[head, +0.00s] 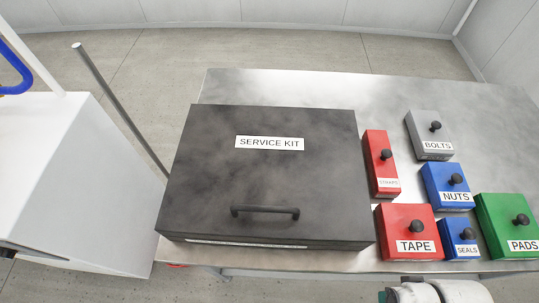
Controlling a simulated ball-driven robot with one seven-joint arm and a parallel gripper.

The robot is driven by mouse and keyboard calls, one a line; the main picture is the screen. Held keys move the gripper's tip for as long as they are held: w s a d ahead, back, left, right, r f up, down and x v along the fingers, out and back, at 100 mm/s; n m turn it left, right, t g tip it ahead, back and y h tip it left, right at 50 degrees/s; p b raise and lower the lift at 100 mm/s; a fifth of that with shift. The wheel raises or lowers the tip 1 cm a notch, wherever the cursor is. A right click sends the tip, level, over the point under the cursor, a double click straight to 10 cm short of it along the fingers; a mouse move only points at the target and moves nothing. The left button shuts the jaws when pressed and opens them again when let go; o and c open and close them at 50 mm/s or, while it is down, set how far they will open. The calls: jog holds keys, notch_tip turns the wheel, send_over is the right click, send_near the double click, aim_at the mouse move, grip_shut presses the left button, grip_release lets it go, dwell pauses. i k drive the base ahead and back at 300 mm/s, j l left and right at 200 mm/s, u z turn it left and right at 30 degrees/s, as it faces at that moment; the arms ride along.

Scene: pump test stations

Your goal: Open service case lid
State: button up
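The service case (200,165) is a large flat dark box on a metal table. A white label on its lid reads SERVICE KIT. A dark bar handle (265,210) stands on the lid near the front edge. The lid is closed, with a thin light strip showing along the front edge. Part of my arm shows at the bottom edge, right of the case. My gripper is not in view.
Labelled boxes with black knobs stand right of the case: BOLTS (421,130), NUTS (436,187), TAPE (400,219), SEALS, PADS (492,213) and a narrow red one (374,152). The metal table (290,86) is bare behind them. A white cabinet (75,170) stands left.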

aim_at(288, 175)
jog(key=k+l+u, duration=0.1)
jog(key=u, duration=0.3)
jog(key=k+u, duration=0.6)
jog(key=u, duration=0.15)
jog(key=i+j, duration=0.05)
